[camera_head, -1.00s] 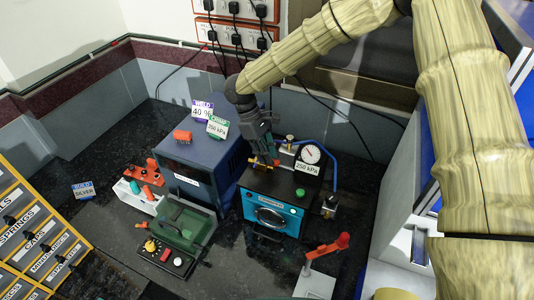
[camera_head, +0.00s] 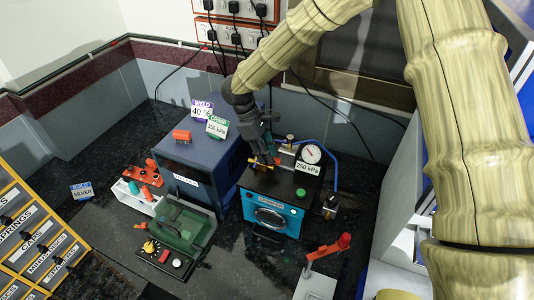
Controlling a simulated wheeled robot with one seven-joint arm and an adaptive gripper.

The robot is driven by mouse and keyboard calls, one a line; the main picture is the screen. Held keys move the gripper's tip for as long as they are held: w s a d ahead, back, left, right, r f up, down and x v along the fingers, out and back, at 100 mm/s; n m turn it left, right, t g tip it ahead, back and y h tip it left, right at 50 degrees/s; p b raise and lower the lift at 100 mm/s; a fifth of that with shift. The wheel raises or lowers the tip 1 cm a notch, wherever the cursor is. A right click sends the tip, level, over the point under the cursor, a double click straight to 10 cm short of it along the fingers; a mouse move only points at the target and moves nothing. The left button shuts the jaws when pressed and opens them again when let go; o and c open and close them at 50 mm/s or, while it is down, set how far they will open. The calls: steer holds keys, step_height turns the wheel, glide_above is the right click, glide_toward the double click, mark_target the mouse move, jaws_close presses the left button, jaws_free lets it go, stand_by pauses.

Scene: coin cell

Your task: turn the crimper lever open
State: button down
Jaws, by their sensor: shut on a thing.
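The crimper (camera_head: 284,212) is a teal-fronted box with a black top, a round port and a green button. A pressure gauge (camera_head: 311,154) and a "250 kPa" tag stand at its back right. A small yellow-orange lever (camera_head: 253,162) shows at the back left of its top. My gripper (camera_head: 266,158) points down there and is shut on the lever. The fingers hide part of the lever, so its exact angle is hard to tell.
A dark blue welder box (camera_head: 188,160) stands close on the left. A green tray device (camera_head: 180,222) is in front of it. A red-handled stand (camera_head: 325,250) is at front right. A blue hose (camera_head: 334,160) curves behind the crimper.

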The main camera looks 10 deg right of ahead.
steer(key=c, duration=1.6)
jaws_free()
steer(key=shift+w+a, duration=0.1)
steer(key=shift+w, duration=0.05)
steer(key=shift+c, duration=0.2)
steer(key=shift+r, duration=0.15)
steer(key=v, duration=0.7)
steer(key=shift+a+r, duration=0.25)
steer(key=shift+r, duration=0.1)
steer(key=shift+w, duration=0.1)
